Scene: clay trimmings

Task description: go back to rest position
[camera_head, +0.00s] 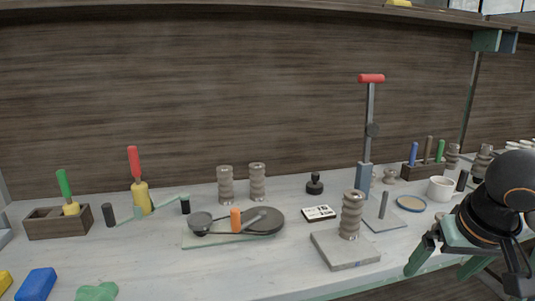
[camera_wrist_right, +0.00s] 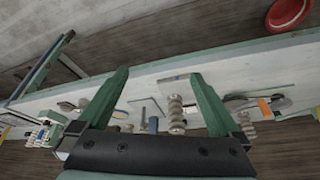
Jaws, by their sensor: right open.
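My right gripper (camera_head: 443,266) is at the lower right of the head view, by the front edge of the pale worktable (camera_head: 275,285). Its green fingers are spread apart. The right wrist view also shows the open gripper (camera_wrist_right: 160,78), with nothing held between the fingers. The table and a ridged grey-brown column (camera_wrist_right: 176,112) show beyond them. My left gripper is in neither view.
A ridged column (camera_head: 351,215) stands on a grey slab (camera_head: 345,252) left of my right gripper. A white cup (camera_head: 441,188) and blue-rimmed dish (camera_head: 411,203) are behind it. A red-handled press (camera_head: 370,120) rises farther back. A shelf edge (camera_head: 250,13) runs above.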

